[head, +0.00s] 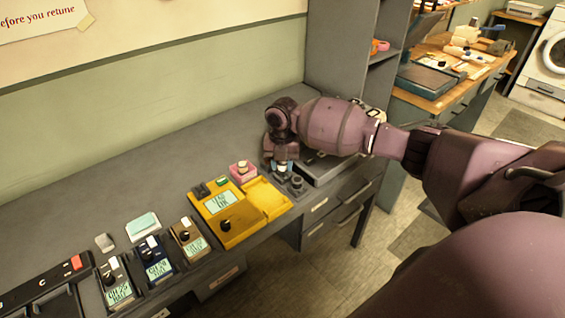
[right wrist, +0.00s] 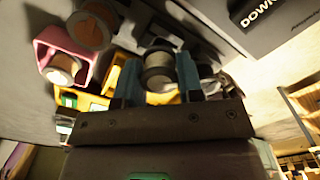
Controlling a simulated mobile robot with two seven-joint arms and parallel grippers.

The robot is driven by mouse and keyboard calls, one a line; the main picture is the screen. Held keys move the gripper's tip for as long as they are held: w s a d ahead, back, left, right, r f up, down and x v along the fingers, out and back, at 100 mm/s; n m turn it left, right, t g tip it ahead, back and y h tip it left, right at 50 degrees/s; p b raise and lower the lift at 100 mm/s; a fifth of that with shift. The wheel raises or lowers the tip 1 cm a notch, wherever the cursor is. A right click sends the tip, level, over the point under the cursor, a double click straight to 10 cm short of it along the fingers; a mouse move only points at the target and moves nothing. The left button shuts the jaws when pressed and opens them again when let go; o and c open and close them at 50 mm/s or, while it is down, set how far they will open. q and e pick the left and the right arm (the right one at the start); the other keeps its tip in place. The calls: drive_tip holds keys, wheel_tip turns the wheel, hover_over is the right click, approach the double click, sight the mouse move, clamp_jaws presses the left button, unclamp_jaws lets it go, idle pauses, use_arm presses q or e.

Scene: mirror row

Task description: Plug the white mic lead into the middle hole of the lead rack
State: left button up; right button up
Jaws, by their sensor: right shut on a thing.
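My right gripper (head: 282,172) is low over the bench, beside the yellow instrument. Its blue fingers (right wrist: 158,80) are shut on a short round plug with a pale band and dark ends (right wrist: 159,68), which I take to be the white mic lead. In the head view the gripper mostly hides it. Copper-ended round plugs (right wrist: 92,26) stand close by in the right wrist view. A dark round piece (head: 296,183) stands just right of the fingers. I cannot make out the lead rack or its middle hole, nor whether the plug touches anything. My left gripper is not in view.
A pink holder (head: 242,170) and a yellow instrument (head: 222,208) stand left of the gripper. A grey box (head: 326,170) lies close on its right, under my arm. Several small meters (head: 156,262) line the bench front. The bench behind is clear.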

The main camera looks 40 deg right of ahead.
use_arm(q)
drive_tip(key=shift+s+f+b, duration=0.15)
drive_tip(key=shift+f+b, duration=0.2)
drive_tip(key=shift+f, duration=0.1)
use_arm(e)
drive_tip(key=shift+f, duration=1)
idle(0.7)
drive_tip(key=o, duration=1)
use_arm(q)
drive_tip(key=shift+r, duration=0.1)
use_arm(e)
drive_tip(key=shift+r, duration=0.1)
wheel_tip(320, 180, up, 9)
drive_tip(key=shift+r+p, duration=0.15)
drive_tip(key=shift+p, duration=0.5)
drive_tip(key=shift+r, duration=0.7)
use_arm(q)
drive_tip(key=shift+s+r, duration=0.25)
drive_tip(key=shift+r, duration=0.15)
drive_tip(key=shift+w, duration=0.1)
